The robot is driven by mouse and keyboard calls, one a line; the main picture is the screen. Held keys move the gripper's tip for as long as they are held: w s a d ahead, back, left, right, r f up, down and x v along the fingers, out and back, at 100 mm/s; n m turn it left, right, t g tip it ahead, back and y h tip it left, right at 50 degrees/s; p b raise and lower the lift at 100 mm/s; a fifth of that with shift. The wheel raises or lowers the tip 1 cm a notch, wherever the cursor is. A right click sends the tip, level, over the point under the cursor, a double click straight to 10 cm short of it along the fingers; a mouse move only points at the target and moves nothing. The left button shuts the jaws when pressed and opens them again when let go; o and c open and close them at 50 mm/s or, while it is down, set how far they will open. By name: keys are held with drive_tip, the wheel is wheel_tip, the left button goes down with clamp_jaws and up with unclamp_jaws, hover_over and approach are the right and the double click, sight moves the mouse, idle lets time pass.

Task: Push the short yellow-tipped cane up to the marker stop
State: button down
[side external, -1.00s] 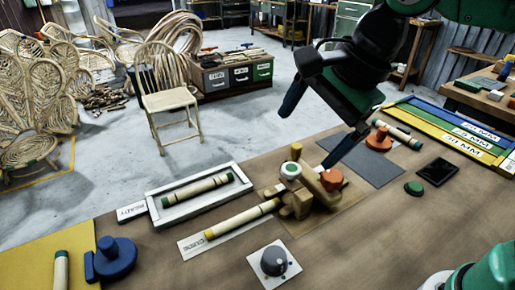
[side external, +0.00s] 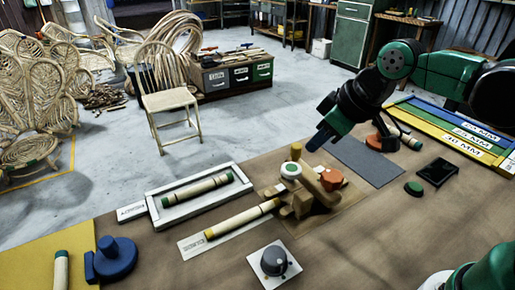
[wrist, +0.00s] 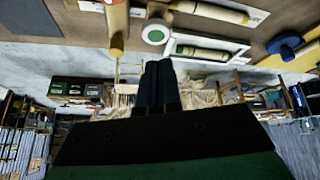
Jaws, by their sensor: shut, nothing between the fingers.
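The short cane (side external: 240,219) with a yellow tip lies on a pale labelled strip (side external: 194,247), yellow end at the near left. Its other end reaches the wooden jig (side external: 302,203); whether it touches a stop there I cannot tell. The jig carries a white disc with a green centre (side external: 291,170) and an orange knob (side external: 331,180). No marker stop is clearly identifiable. My gripper (side external: 316,144) is shut and empty, raised above and behind the jig, apart from the cane. In the wrist view its fingers (wrist: 157,66) are together, and the cane (wrist: 212,11) shows at the top.
A white tray (side external: 240,165) with a green-tipped cane (side external: 199,188) lies behind the short cane. A dial plate (side external: 290,266) is in front. A blue fixture (side external: 117,260) stands left. A grey mat (side external: 362,160), black device (side external: 438,171) and green button (side external: 414,188) lie right.

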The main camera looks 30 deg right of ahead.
drive_tip(key=w+a+n+g+y, duration=0.2)
drive_tip(key=w+a+n+g, duration=0.15)
drive_tip(key=a+n, duration=0.55)
drive_tip(key=n+g, duration=0.2)
drive_tip(key=n, duration=0.3)
hover_over(216, 229)
drive_tip(key=a, duration=0.4)
wheel_tip(216, 229, down, 5)
drive_tip(key=x, duration=0.9)
drive_tip(key=shift+f, duration=0.15)
drive_tip(key=shift+d+f, duration=0.2)
drive_tip(key=shift+f, duration=0.15)
drive_tip(key=shift+d+r, duration=0.1)
drive_tip(key=shift+d, duration=1.7)
drive_tip(key=shift+d, duration=1.8)
